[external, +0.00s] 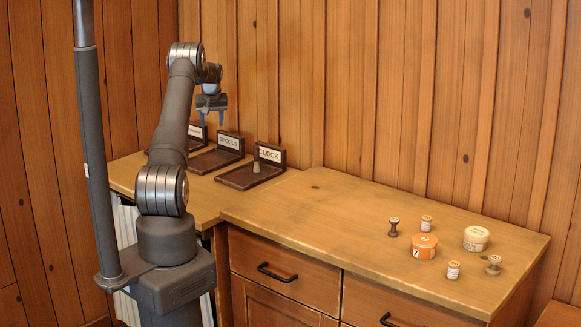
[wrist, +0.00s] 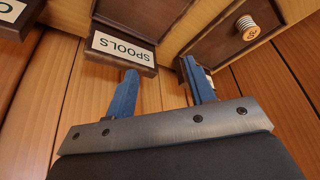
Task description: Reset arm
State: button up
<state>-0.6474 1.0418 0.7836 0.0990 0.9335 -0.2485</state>
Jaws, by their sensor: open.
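My gripper (external: 212,121) is raised above the back trays, fingers pointing down. In the wrist view its two blue fingers (wrist: 160,70) are apart with nothing between them. The SPOOLS tray (external: 216,160) looks empty in the external view; in the wrist view its label (wrist: 123,48) appears upside down near the left finger. The CLOCK tray (external: 238,180) holds a small olive-brown turned piece (external: 256,165). A third tray (wrist: 205,45), its label mostly hidden, holds a pale spool-like piece (wrist: 247,27) with an orange-marked end.
On the right counter stand brown turned spools (external: 393,227) (external: 493,265), white spools (external: 426,222) (external: 453,270), an orange tin (external: 423,247) and a cream tin (external: 476,239). The counter's left and middle are clear. A wooden plank wall rises behind the trays.

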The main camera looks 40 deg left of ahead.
jog(key=w+d+m, duration=0.1)
jog(key=w+d, duration=0.1)
jog(key=d, duration=0.5)
jog(key=w+d+r+m+h, duration=0.1)
jog(key=w+d+m, duration=0.1)
jog(key=d, duration=0.6)
jog(key=w+d+m+t, duration=0.1)
jog(key=w+d+m, duration=0.1)
jog(key=d, duration=0.5)
jog(key=shift+w+d+r+h, duration=0.15)
jog(key=shift+w+d+h, duration=0.15)
jog(key=shift+w, duration=0.35)
jog(key=d+r+m+h, duration=0.1)
jog(key=d+m, duration=0.4)
jog(key=d, duration=1.6)
jog(key=shift+s+d+t+h, duration=0.25)
jog(key=shift+d+t+h, duration=0.05)
jog(key=shift+h, duration=0.1)
jog(key=shift+o, duration=0.4)
